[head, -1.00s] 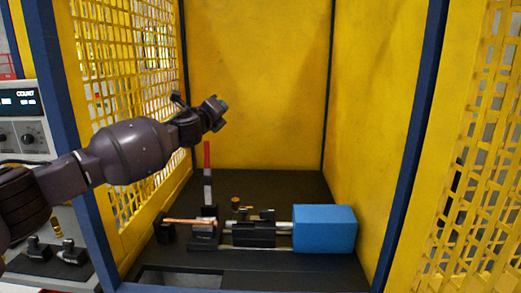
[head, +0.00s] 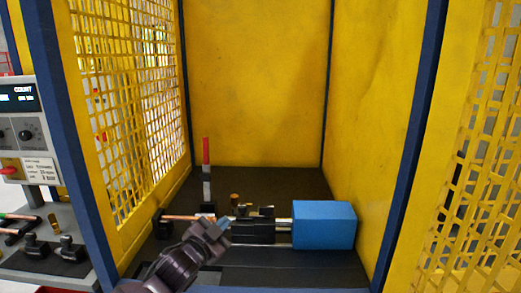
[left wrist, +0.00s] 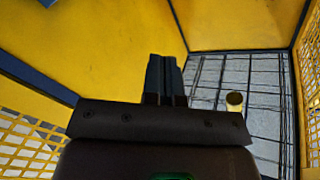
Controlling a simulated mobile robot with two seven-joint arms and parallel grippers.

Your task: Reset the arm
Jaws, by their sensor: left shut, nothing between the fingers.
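My left gripper (head: 219,226) is at the lower middle of the head view, in front of the machine inside the yellow enclosure. It is shut and empty. Its two dark fingers lie side by side in the left wrist view (left wrist: 164,75). A copper tube (head: 180,217) lies level in the machine's left part, behind and left of my gripper. My gripper covers part of the machine's holder, and I cannot tell how far it is from the machine. My right gripper is not in view.
A blue block (head: 324,225) is at the machine's right end. A red-topped post (head: 206,160) stands behind my gripper. A blue frame post (head: 70,150) and yellow mesh (head: 130,100) bound the left side. A control box (head: 22,130) stands outside. The upper enclosure is clear.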

